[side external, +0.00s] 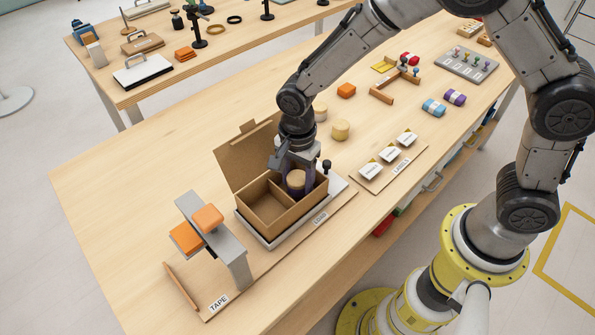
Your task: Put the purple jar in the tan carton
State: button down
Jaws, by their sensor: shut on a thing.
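The tan carton (261,220) stands open on the table, with its lid flap (246,155) raised at the back. A divider splits it into two compartments, and the left one looks empty. The purple jar (296,180) has a pale wooden lid and is at the right compartment, its lower part hidden by the carton wall. My gripper (297,176) points down over that compartment and is shut on the jar. I cannot tell whether the jar touches the carton floor.
A grey tape stand (238,263) with orange blocks is to the left. Two pale round jars (340,130) stand behind to the right, near a board of labels (389,165).

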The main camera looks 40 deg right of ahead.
jog(key=shift+f, duration=0.35)
jog(key=shift+f, duration=0.5)
dwell(0.4)
jog(key=shift+c, duration=0.7)
grip_release()
jog(key=c, duration=0.4)
jog(key=shift+o, duration=0.2)
jog(key=shift+r, duration=0.15)
jog(key=shift+r, duration=6.15)
